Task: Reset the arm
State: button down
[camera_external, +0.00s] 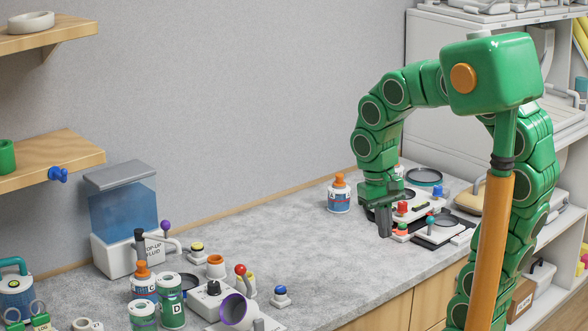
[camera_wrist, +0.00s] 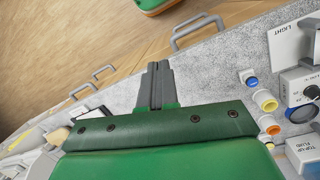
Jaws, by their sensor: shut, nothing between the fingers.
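My gripper (camera_external: 385,222) is at the end of my green arm, pointing down over the right part of the grey counter (camera_external: 320,260). Its two dark fingers are together with nothing between them. In the wrist view the shut fingers (camera_wrist: 155,72) show above the green wrist housing, with the counter behind them. A white device with a red knob (camera_external: 403,208) stands just right of the fingers. Whether the fingers touch it cannot be told.
A blue fluid tank (camera_external: 124,215), bottles and joystick devices crowd the counter's left end. The counter's middle is mostly clear. Shelves (camera_external: 545,140) stand at the right.

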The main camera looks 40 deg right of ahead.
jog(key=s+f+n, duration=0.3)
jog(key=s+f, duration=0.1)
jog(key=s, duration=0.7)
jog(key=shift+d+n+y, duration=0.3)
jog(key=shift+f, duration=0.1)
